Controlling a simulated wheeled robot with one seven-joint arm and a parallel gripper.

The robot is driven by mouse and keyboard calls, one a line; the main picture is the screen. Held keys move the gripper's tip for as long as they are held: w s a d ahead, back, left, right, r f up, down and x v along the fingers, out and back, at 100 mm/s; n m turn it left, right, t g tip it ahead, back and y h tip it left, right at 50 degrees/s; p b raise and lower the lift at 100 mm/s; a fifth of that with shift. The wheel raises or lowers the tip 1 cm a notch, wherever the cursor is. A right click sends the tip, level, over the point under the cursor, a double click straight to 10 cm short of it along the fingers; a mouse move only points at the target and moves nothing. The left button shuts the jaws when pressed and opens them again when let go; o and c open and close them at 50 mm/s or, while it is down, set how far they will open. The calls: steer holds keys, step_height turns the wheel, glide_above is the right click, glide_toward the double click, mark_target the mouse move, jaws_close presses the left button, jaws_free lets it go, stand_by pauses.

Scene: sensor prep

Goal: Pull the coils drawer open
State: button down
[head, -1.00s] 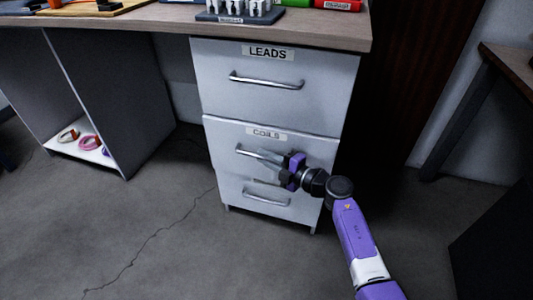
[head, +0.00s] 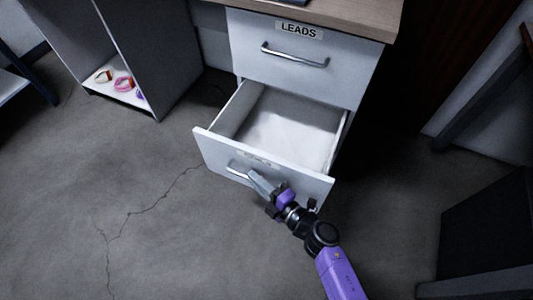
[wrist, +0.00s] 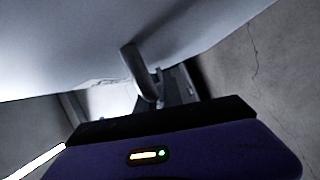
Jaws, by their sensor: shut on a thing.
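My gripper (head: 258,183) is at the drawer's front, shut on the metal bar handle (head: 238,173). In the wrist view the handle (wrist: 138,72) shows close up, running to the fingers (wrist: 172,92), with the pale drawer front above. The exact finger contact is partly hidden.
The leads drawer (head: 255,66) above is shut. A desk top (head: 360,18) lies over it. An open shelf (head: 118,95) at the left holds several coloured rings. A dark unit (head: 490,225) stands at the right. The floor left of the drawer is clear.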

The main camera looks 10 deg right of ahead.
steer(key=shift+s+a+f, duration=0.1)
steer(key=shift+s+a, duration=0.55)
steer(key=shift+s, duration=0.3)
steer(key=shift+s+a, duration=0.65)
steer(key=shift+s, duration=0.3)
steer(key=c, duration=1.5)
jaws_free()
steer(key=p+v, duration=0.2)
steer(key=v, duration=0.5)
steer(key=shift+s+d, duration=0.2)
steer(key=shift+s, duration=0.15)
steer(key=shift+s, duration=0.1)
steer(key=s+d+r+m+h, duration=0.5)
steer(key=s+d+r+m, duration=0.2)
steer(key=s+r+m, duration=0.35)
steer(key=s+d+r+m+h, duration=0.4)
steer(key=s+d+r+m, duration=0.2)
steer(key=s+r+m, duration=0.5)
step_height(320, 180, up, 19)
steer(key=s+p, duration=0.1)
steer(key=p, duration=1.8)
steer(key=shift+s+d+m, duration=0.25)
steer(key=shift+s+m, duration=0.1)
